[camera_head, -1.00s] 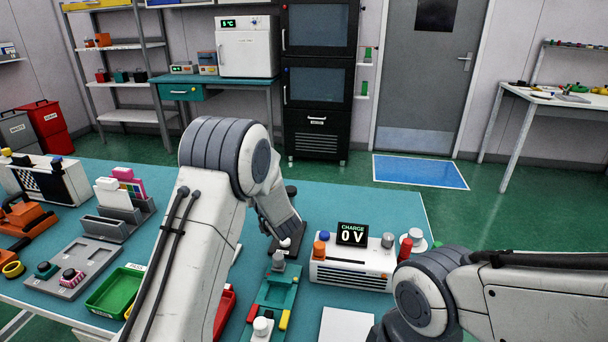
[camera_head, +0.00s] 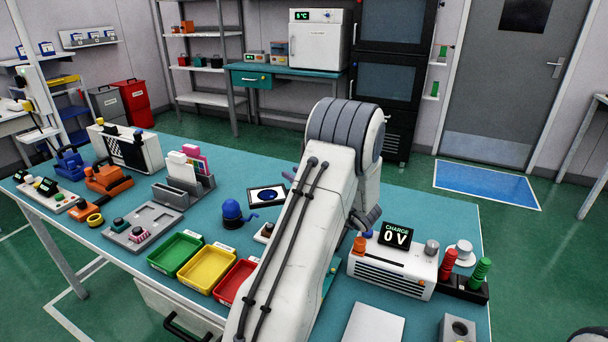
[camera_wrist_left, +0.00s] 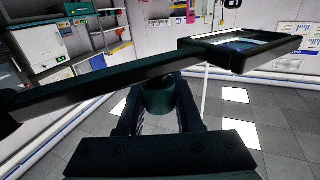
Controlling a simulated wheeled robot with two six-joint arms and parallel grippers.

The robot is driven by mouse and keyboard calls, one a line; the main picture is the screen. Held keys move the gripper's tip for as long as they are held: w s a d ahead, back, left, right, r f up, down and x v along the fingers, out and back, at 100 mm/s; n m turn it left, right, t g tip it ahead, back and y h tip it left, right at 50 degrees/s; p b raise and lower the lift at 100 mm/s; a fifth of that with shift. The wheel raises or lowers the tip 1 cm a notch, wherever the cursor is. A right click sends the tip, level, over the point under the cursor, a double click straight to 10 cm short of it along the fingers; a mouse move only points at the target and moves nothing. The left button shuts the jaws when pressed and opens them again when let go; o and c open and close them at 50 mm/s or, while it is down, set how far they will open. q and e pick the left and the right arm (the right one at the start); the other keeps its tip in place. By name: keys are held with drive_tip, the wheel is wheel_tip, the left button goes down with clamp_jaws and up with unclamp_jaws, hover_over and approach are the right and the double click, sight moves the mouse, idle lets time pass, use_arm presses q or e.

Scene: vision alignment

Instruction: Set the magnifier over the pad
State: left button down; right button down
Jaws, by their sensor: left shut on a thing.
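In the left wrist view, my left gripper (camera_wrist_left: 158,103) is shut on the dark green post of the magnifier. The magnifier (camera_wrist_left: 110,86) has a long dark bar and a square-framed lens (camera_wrist_left: 240,43) at its right end; it is held up, with floor visible beyond. In the head view my left gripper (camera_head: 365,218) is partly hidden behind its own arm, and I cannot make out the magnifier there. A dark-framed flat pad with a blue oval on white (camera_head: 267,195) lies on the table, left of the arm. I cannot tell whether this is the task's pad. My right gripper is out of view.
Green (camera_head: 176,254), yellow (camera_head: 207,268) and red (camera_head: 236,283) trays stand left of my arm. A blue domed device (camera_head: 233,212) is near the dark-framed pad. A white charge unit (camera_head: 392,268) stands right of the arm. A pale flat square (camera_head: 373,324) lies at the front.

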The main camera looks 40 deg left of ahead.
use_arm(q)
drive_tip(key=c, duration=0.6)
unclamp_jaws()
drive_tip(key=shift+o, duration=0.2)
drive_tip(key=shift+r, duration=0.1)
drive_tip(key=d+r, duration=1.1)
drive_tip(key=shift+w+d, duration=0.35)
drive_tip(key=shift+w, duration=0.05)
